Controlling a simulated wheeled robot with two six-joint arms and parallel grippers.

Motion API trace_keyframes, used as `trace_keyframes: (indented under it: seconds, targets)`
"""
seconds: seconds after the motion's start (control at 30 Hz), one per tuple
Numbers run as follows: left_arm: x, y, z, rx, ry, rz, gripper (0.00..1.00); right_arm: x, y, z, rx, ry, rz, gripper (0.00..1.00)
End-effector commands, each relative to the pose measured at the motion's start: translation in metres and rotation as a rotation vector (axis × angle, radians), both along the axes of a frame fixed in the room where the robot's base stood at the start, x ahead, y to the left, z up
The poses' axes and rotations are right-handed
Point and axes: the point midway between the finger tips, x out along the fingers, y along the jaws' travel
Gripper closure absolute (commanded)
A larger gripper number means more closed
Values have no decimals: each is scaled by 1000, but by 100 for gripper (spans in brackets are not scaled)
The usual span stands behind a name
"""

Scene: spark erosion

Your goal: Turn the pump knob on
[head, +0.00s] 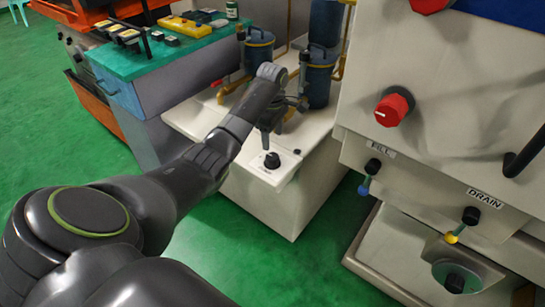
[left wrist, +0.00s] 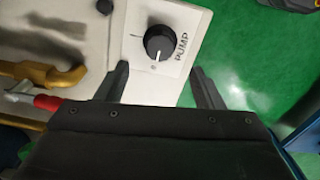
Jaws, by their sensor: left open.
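The pump knob (head: 272,160) is a round black knob on the white top of a low cabinet (head: 250,205). In the left wrist view the knob (left wrist: 158,43) sits on a pale plate lettered PUMP. Its white pointer line faces a small round mark at the bottom of the picture side; a short line mark lies to its left. My left gripper (head: 268,138) is above the knob, jaws down. In the left wrist view the open fingers (left wrist: 160,72) stand either side of the knob's column in the picture, apart from it and empty. My right gripper is not in view.
Blue filter canisters (head: 319,85) with yellow pipes stand behind the gripper on the cabinet. A red-handled valve (left wrist: 47,102) shows in the left wrist view. The machine with a red knob (head: 394,107), FILL and DRAIN valves is at the right. Green floor lies in front.

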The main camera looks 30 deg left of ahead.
Motion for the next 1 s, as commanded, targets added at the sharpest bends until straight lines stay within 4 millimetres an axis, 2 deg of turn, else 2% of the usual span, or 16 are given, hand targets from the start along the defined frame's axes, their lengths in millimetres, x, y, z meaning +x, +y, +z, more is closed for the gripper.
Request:
trace_keyframes:
  seconds: [0.03, 0.2, 0.4, 0.6, 0.83, 1.0]
  targets:
    - [-1, -1, -13, -1, 5, 0, 39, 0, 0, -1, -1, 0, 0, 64]
    - [-1, 0, -48, -1, 4, 0, 39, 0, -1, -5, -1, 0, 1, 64]
    - [0, 0, -75, 0, 2, 0, 39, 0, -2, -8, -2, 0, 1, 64]
    - [-1, 0, -84, 1, 1, 0, 39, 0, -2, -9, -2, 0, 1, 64]
    - [0, 0, -84, 1, 0, -1, 39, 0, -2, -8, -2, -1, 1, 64]
    - [0, 0, -84, 1, 0, -1, 61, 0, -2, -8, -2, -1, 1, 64]
